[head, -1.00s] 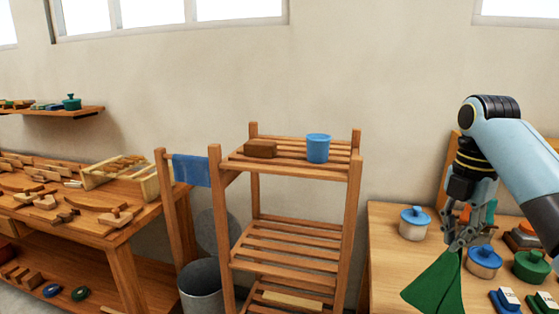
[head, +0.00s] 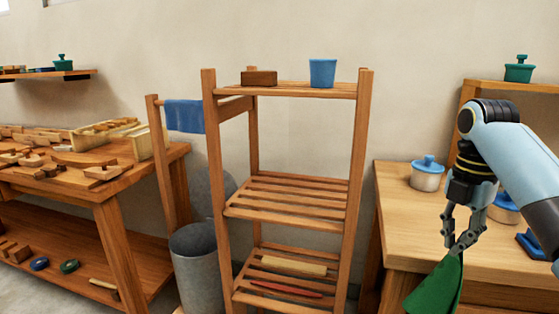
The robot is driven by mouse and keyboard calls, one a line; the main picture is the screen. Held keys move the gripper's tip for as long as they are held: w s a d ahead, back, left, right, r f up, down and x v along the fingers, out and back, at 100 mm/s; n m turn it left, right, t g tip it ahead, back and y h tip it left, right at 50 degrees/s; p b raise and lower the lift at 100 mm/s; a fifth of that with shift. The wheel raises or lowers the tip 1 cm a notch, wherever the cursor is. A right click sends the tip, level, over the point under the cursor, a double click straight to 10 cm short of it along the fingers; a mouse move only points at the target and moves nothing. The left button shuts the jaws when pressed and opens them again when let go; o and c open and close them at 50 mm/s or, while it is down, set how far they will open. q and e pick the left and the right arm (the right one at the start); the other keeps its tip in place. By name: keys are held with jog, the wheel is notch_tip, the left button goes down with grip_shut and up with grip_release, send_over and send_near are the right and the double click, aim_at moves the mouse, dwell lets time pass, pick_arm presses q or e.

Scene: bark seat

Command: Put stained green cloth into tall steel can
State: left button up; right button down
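The green cloth (head: 434,288) hangs from my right gripper (head: 458,250) at the lower right of the head view, in front of the right-hand table. The gripper is shut on the cloth's upper corner; the cloth's lower part is cut off by the frame edge. No stain can be made out on it. The tall steel can (head: 200,262) stands on the floor between the left workbench and the slatted shelf. Its top is open, and a round grey lid (head: 213,187) seems to stand up behind it. My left gripper is not in view.
The slatted wooden shelf (head: 300,205) stands between the cloth and the can, with a blue cup (head: 323,72) and brown block (head: 259,78) on top. A blue cloth (head: 184,116) hangs on a rail above the can. A white pot (head: 427,175) sits on the right table (head: 400,222).

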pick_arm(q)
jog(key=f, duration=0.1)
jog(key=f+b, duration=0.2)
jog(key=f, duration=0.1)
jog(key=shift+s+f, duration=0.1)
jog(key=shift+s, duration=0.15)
pick_arm(e)
notch_tip(320, 180, down, 5)
jog(key=shift+r, duration=0.2)
jog(key=shift+r, duration=0.15)
